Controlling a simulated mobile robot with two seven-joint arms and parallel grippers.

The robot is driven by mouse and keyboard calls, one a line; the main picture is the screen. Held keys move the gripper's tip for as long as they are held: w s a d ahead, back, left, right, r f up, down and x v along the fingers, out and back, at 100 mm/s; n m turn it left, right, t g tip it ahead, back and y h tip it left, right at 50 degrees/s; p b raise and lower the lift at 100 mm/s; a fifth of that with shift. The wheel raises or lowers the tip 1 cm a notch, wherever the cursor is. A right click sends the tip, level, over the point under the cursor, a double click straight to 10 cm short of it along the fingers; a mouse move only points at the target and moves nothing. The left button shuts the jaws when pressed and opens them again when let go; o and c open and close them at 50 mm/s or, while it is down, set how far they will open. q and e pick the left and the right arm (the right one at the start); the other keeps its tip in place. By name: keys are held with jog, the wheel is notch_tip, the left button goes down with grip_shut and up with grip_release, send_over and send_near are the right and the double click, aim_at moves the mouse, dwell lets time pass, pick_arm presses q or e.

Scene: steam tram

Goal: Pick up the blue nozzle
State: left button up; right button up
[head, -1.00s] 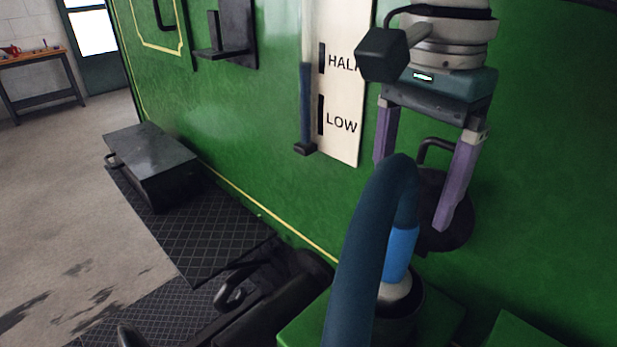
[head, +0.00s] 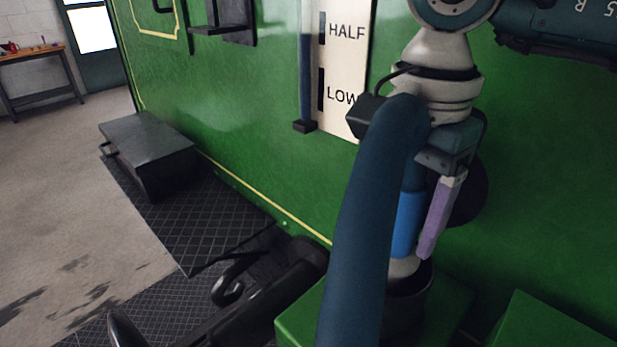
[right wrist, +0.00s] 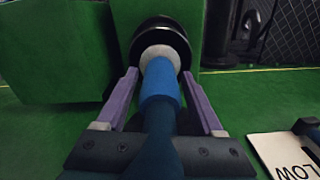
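The blue nozzle (head: 409,225) stands upright with its pale tip in a black round holder (head: 415,298). A thick dark blue hose (head: 365,230) bends down from its top and hides part of it. My right gripper (head: 408,248) is around the nozzle from above, one purple finger showing to its right, the other hidden by the hose. In the right wrist view the nozzle (right wrist: 160,85) lies between the two spread fingers (right wrist: 160,75), with a gap on each side. My left gripper is not in view.
A green tank wall with a HALF/LOW gauge plate (head: 343,75) stands close behind. Green boxes (head: 545,322) flank the holder at the front. A black step box (head: 150,155) and dark levers (head: 240,290) are to the left.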

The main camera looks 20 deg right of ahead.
grip_shut()
dwell(0.3)
dwell(0.8)
